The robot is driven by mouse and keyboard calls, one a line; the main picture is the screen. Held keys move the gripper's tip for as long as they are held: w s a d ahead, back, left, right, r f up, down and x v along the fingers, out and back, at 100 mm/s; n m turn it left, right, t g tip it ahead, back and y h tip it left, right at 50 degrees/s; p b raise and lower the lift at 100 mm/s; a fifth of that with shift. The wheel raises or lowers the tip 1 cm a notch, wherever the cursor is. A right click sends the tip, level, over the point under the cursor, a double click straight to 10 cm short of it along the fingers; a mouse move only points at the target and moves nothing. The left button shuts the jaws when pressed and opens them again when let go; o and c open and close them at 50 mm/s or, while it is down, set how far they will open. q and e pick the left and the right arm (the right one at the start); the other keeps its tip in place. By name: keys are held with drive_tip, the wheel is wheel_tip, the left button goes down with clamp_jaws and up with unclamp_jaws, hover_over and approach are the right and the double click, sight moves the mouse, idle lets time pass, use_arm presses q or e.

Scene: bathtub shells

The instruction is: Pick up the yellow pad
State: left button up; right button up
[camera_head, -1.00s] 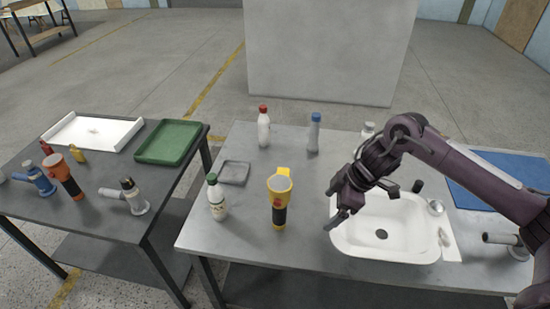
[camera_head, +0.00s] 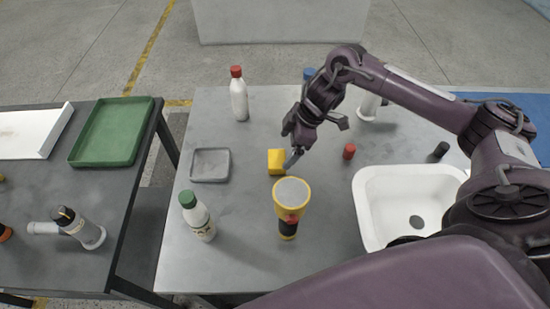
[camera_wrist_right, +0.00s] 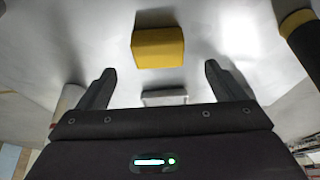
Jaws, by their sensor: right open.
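The yellow pad (camera_head: 276,161) is a small yellow block on the grey table, just behind the yellow-and-black flashlight (camera_head: 289,205). My right gripper (camera_head: 297,152) is just to the right of the pad in the head view, pointing down toward the table. In the right wrist view the pad (camera_wrist_right: 158,47) lies ahead of the open, empty fingers (camera_wrist_right: 158,88), roughly centred between them and apart from both. My left gripper does not show.
A grey square tray (camera_head: 210,165) lies left of the pad. A green-capped bottle (camera_head: 198,217) and a red-capped bottle (camera_head: 239,95) stand nearby. A small red cap (camera_head: 349,151) and the white sink (camera_head: 366,205) are to the right. A green tray (camera_head: 110,132) is on the left table.

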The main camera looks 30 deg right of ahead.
sight(277, 158)
drive_tip(key=p+x, duration=0.1)
drive_tip(key=x, duration=0.4)
drive_tip(key=shift+w+a+f, duration=0.15)
drive_tip(key=shift+w+f, duration=0.05)
drive_tip(key=shift+c, duration=0.3)
drive_tip(key=c, duration=1)
